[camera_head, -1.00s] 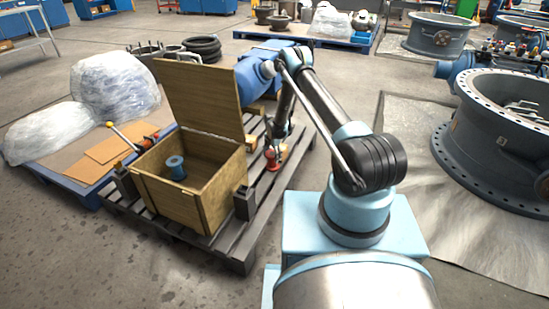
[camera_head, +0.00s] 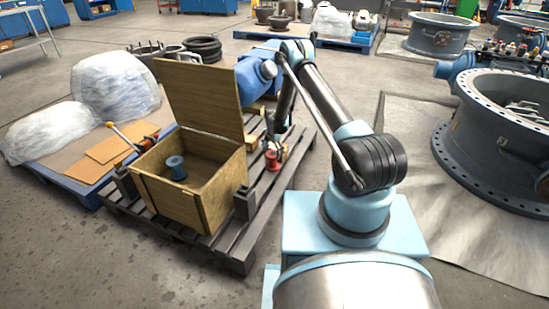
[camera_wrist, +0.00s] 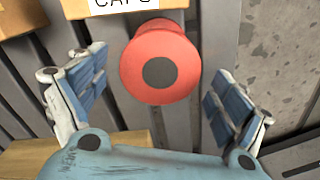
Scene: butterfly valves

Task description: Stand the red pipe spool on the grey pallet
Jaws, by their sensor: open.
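The red pipe spool (camera_head: 272,163) stands upright on the slatted grey pallet (camera_head: 243,250), right of the wooden crate. In the wrist view its round red end with a dark centre hole (camera_wrist: 160,90) faces the camera, above the grey slats (camera_wrist: 183,130). My gripper (camera_head: 277,146) is just above the spool. In the wrist view its fingers (camera_wrist: 158,78) are spread apart, one on each side of the spool, with visible gaps between them and it.
An open wooden crate (camera_head: 203,207) with a raised lid (camera_head: 202,98) holds a blue spool (camera_head: 175,167). A box labelled CAPS (camera_wrist: 176,17) lies close to the red spool. Dark blocks (camera_head: 245,203) stand by the crate.

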